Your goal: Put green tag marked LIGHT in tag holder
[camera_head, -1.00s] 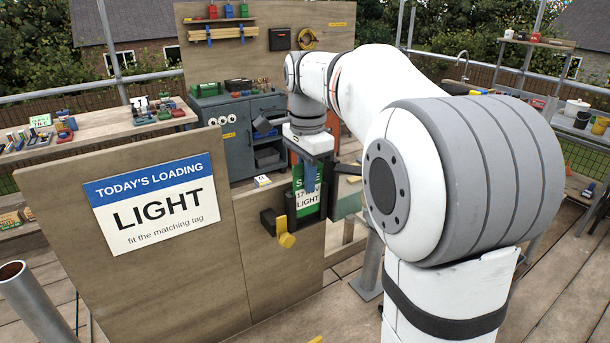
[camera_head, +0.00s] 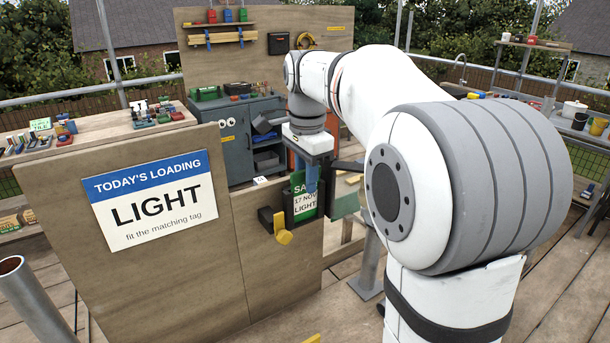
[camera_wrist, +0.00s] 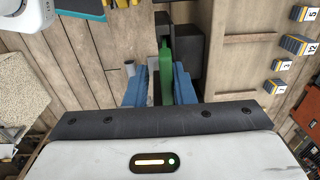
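The green and white tag (camera_head: 306,203), with LIGHT readable on its lower part, stands upright in the dark tag holder (camera_head: 267,219) on the board. The holder's dark frame hides the tag's lower edge. In the wrist view the green tag (camera_wrist: 166,70) shows edge-on between the two blue fingers of my gripper (camera_wrist: 160,85). The fingers are apart, with a gap between the left one and the tag. The tag is close to the right finger; contact cannot be told.
A sign reading LIGHT (camera_head: 155,200) is on the wooden board (camera_head: 190,285) left of the holder. A yellow lever (camera_head: 284,237) sticks out below the holder. A grey cabinet (camera_head: 235,145) stands behind, and a workbench (camera_head: 95,140) is at the left.

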